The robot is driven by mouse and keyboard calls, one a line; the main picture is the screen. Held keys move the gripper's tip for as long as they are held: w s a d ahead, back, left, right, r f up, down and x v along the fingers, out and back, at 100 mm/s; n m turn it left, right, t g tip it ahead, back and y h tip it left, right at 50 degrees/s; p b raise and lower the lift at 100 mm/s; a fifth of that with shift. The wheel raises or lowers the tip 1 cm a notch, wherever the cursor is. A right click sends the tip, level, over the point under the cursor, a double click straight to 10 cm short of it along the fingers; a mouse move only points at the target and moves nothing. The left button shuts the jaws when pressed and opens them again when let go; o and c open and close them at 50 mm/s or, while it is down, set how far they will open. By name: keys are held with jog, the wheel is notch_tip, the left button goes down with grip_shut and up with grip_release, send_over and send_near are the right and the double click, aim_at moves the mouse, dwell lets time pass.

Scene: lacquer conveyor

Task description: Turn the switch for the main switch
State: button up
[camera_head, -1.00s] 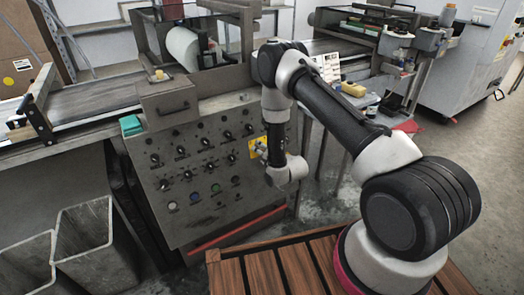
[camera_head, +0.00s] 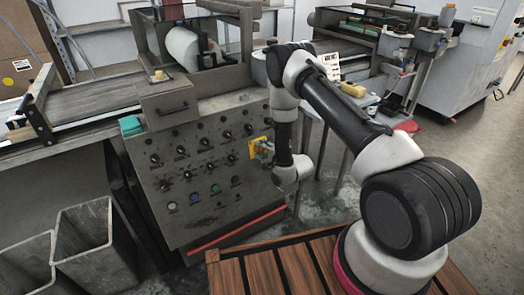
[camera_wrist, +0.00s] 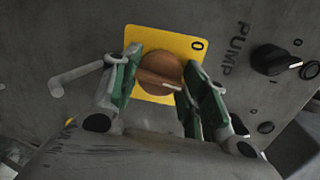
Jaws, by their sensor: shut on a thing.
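The main switch is an orange-brown round knob (camera_wrist: 160,73) on a square yellow plate (camera_wrist: 183,45) with a "0" mark, seen in the wrist view. The plate also shows at the right side of the grey control panel in the head view (camera_head: 255,147). My gripper (camera_wrist: 164,82) is shut on the knob, with one green-padded finger on either side. In the head view my gripper (camera_head: 267,153) is small and partly hides the plate; the knob cannot be made out there.
A black knob (camera_wrist: 272,60) labelled PUMP is to the right of the switch in the wrist view. The control panel (camera_head: 205,215) carries several other knobs and coloured buttons. A bent handle (camera_wrist: 78,76) projects at the left. Grey bins (camera_head: 85,235) stand at the lower left.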

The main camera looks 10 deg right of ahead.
jog(key=m, duration=0.3)
jog(key=shift+d, duration=0.1)
jog(key=shift+f+m+y, duration=0.1)
jog(key=shift+m+y, duration=0.3)
jog(key=shift+m, duration=1.6)
jog(key=o, duration=1)
jog(key=shift+o, duration=0.2)
jog(key=v, duration=1.2)
jog(key=shift+f, duration=0.15)
